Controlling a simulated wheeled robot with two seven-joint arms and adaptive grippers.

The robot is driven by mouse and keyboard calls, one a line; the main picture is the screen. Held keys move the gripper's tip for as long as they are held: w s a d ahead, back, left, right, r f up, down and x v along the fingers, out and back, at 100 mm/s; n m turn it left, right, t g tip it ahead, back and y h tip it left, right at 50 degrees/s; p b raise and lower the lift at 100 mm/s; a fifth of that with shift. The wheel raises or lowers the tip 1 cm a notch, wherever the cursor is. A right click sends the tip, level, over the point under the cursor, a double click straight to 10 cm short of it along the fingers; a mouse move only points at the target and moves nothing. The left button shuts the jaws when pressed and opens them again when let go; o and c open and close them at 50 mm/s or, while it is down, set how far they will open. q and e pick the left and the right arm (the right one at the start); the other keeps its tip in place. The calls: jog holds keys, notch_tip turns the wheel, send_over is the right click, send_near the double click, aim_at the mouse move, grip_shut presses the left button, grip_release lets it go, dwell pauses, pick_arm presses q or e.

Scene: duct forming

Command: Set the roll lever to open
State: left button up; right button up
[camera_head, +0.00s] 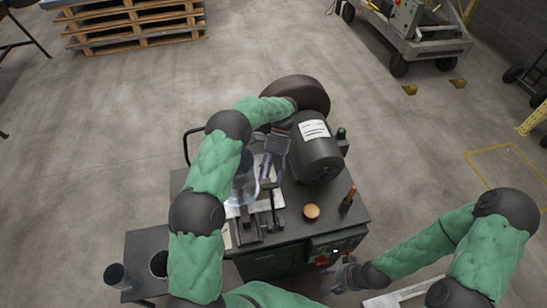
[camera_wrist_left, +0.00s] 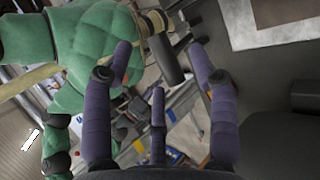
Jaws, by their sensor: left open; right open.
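My left gripper (camera_head: 272,172) is over the dark machine, beside the grey motor housing (camera_head: 314,158). Its purple fingers are spread apart in the left wrist view (camera_wrist_left: 163,62). A dark cylindrical piece (camera_wrist_left: 168,62) shows beyond and between the fingers; I cannot tell whether it is the roll lever or whether anything touches it. In the head view, an upright handle with a brown top (camera_head: 348,197) stands on the right of the machine top, apart from my left gripper. My right gripper (camera_head: 345,275) is open and empty near the machine's front right corner.
A round orange-topped knob (camera_head: 311,212) is on the machine top (camera_head: 292,226). A clear cylinder (camera_head: 243,190) stands left of my left gripper. A side table (camera_head: 135,250) holds dark cups. Pallets (camera_head: 135,25) and a cart (camera_head: 425,40) are far back.

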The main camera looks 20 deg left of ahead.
pick_arm(q)
jog(key=v, duration=0.7)
jog(key=shift+w, duration=0.15)
dwell(0.3)
